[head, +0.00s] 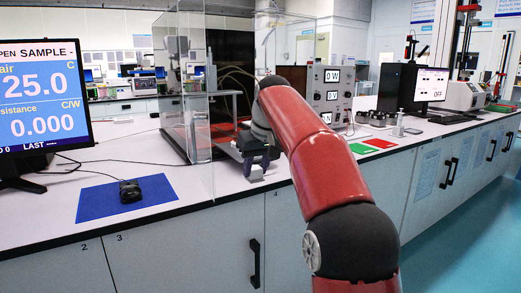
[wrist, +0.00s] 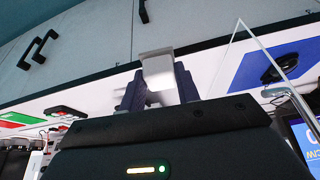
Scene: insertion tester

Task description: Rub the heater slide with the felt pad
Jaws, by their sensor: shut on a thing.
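My gripper (head: 257,162) is in front of the clear-walled tester enclosure (head: 200,130), above the front edge of the bench. In the wrist view my gripper (wrist: 159,88) has its two dark fingers closed on a pale grey piece (wrist: 157,66), apparently the felt pad. The piece sticks out past the fingertips. Its lower end (head: 254,173) also shows in the head view, under the fingers. I cannot pick out the heater slide; my arm and the enclosure walls cover part of the tester.
A blue mat (head: 95,205) with a black mouse (head: 130,191) lies to the left, by a monitor (head: 42,95). A red pad (head: 379,143) and a green pad (head: 362,149) lie to the right, near a control box (head: 331,90). The clear panel's edge is close to my gripper.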

